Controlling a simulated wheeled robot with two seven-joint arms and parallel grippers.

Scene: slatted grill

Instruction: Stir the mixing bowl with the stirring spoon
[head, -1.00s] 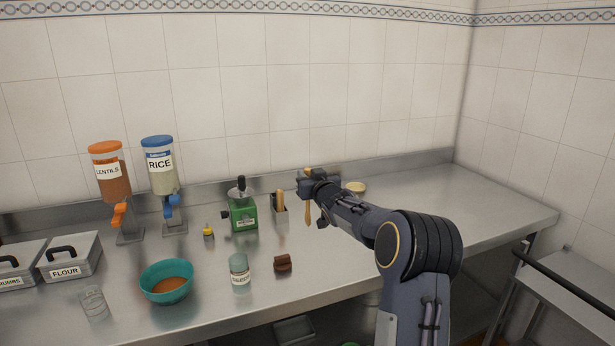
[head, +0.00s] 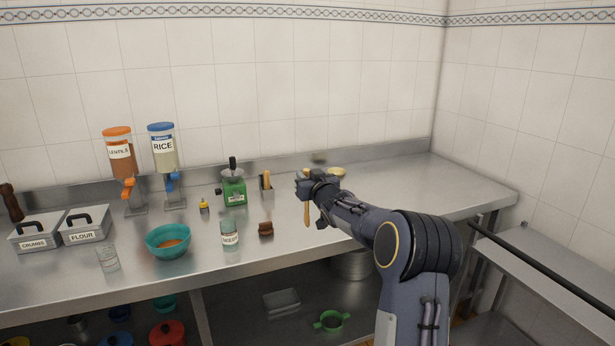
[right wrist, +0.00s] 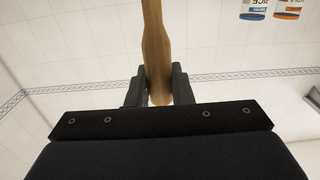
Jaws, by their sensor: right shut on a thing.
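The teal mixing bowl (head: 168,253) stands on the steel counter at left centre, with something orange-brown inside. My right gripper (head: 305,186) is shut on the wooden stirring spoon (head: 307,213), which hangs down from it in the head view. The gripper is well to the right of the bowl and apart from it. In the right wrist view the spoon's handle (right wrist: 156,50) sits between the two fingers (right wrist: 159,88). My left gripper is not in view.
Between bowl and spoon stand a labelled jar (head: 229,234) and a small brown block (head: 266,229). Behind are a green grinder (head: 234,190), a utensil holder (head: 266,190) and a yellow-capped bottle (head: 204,206). A clear glass (head: 108,259) is left of the bowl. The counter's right end is clear.

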